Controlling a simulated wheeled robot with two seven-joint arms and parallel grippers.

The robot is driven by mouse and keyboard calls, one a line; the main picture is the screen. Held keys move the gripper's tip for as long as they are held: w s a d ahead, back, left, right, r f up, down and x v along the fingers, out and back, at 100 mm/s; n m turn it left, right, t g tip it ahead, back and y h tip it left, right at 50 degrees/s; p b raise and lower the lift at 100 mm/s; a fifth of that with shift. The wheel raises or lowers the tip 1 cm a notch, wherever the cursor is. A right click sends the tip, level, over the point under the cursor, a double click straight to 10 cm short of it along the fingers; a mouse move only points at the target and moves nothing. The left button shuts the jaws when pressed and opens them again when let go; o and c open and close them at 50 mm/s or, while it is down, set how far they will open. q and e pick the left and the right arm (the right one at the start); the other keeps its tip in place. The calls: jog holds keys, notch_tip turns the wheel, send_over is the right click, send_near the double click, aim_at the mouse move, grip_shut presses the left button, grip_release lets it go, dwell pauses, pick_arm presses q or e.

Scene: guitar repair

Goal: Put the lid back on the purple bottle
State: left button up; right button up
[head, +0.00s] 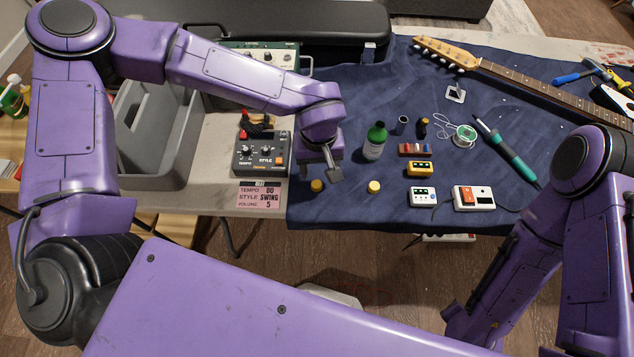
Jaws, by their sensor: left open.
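No clearly purple bottle shows. A green bottle (376,134) with a pale label stands upright on the blue cloth; its dark top appears uncapped. A small dark open-looking container (402,125) and a small black item with yellow on it (423,128) stand to its right. One yellow lid (317,185) lies near the cloth's front left edge, and another yellow lid (374,187) lies in front of the green bottle. My left gripper (321,177) points down, open, just above and behind the left yellow lid, left of the bottle. My right gripper is out of view.
A tempo/style pedal (261,155) and a grey bin (150,181) are at left. The cloth between the two lids is clear.

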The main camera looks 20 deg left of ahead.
aim_at(316, 184)
pick_arm(q)
jog(key=f, duration=0.2)
jog(key=s+f, duration=0.1)
jog(key=f, duration=0.1)
jog(key=shift+a, duration=0.1)
jog(key=shift+f, duration=0.55)
grip_shut()
